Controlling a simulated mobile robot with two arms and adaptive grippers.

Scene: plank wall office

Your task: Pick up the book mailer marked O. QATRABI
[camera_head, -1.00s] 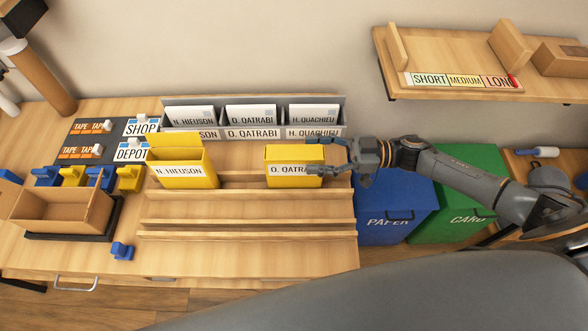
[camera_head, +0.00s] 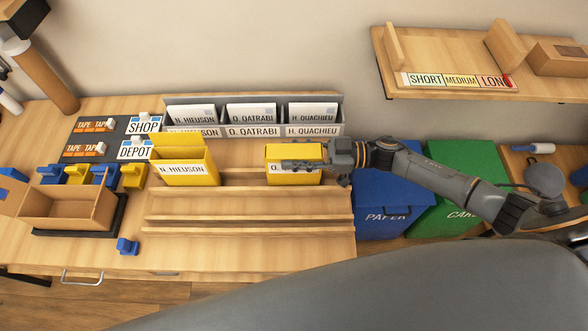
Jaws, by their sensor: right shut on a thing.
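The yellow book mailer marked O. QATRABI (camera_head: 293,178) stands in the back slot of the wooden rack (camera_head: 250,218) on the table. My right gripper (camera_head: 300,165) comes in from the right and is shut on the mailer, its fingers across the front. The fingers hide most of the printed name; only the first letter shows. The mailer still stands at rack level. A second yellow mailer marked N. HIEUSON (camera_head: 185,168), with its flap up, stands to the left in the same rack. My left gripper is not in view.
Behind the rack, a grey sorter (camera_head: 340,112) holds white envelopes with name labels. A blue PAPER bin (camera_head: 392,205) and a green CARD bin (camera_head: 460,185) stand right of the table. A cardboard box (camera_head: 65,206) sits at left. A wall shelf (camera_head: 460,93) hangs upper right.

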